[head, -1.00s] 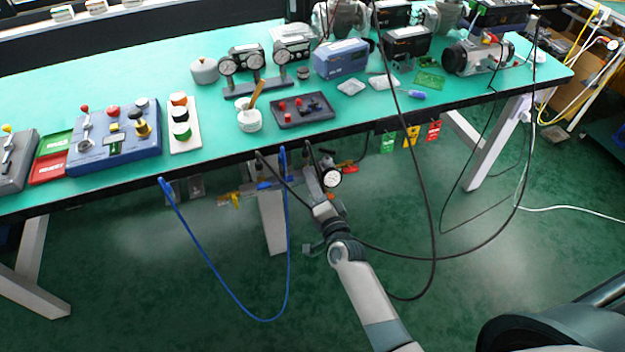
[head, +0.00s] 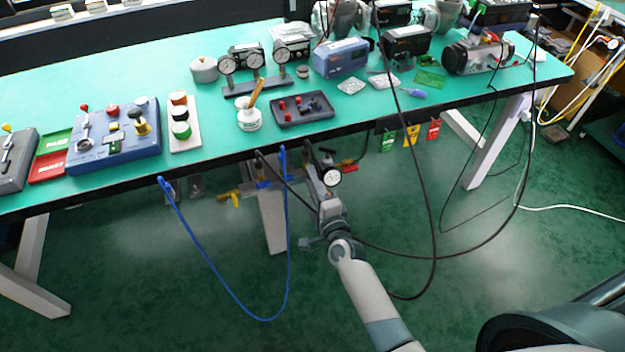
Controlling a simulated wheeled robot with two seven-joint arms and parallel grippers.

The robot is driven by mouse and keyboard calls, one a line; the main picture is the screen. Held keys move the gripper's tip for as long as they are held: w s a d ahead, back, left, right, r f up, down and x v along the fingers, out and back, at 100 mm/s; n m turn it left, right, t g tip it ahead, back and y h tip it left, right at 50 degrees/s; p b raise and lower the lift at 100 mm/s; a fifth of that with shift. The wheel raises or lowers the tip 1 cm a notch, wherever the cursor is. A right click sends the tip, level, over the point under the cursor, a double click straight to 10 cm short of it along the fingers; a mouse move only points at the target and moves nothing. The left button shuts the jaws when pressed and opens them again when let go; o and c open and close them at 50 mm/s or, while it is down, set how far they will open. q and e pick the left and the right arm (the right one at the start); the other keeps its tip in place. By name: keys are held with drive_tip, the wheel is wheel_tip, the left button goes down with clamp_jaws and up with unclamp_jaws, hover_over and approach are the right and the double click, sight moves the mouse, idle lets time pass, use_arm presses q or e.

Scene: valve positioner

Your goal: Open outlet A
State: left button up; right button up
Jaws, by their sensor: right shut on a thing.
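An air manifold (head: 250,188) with small valves hangs under the table's front edge. A yellow valve handle (head: 229,198) is at its left end and a red handle (head: 349,168) at its right. A round pressure gauge (head: 330,177) faces me beside my right gripper (head: 313,165). The right gripper reaches up from below and is shut on a small part at the manifold. Its fingers hide that part, so I cannot tell which handle it is or how it is turned. No outlet label is readable. My left gripper is not in view.
A blue hose (head: 240,312) loops down from the table edge, left of my right arm. Black cables (head: 428,200) hang right of it. The table (head: 120,45) carries control boxes, gauges and a small tray. Tags (head: 411,135) hang at its front edge.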

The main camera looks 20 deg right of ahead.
drive_tip(key=shift+f, duration=0.1)
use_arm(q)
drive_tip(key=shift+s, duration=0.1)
use_arm(e)
drive_tip(key=o, duration=0.8)
drive_tip(key=shift+c, duration=0.2)
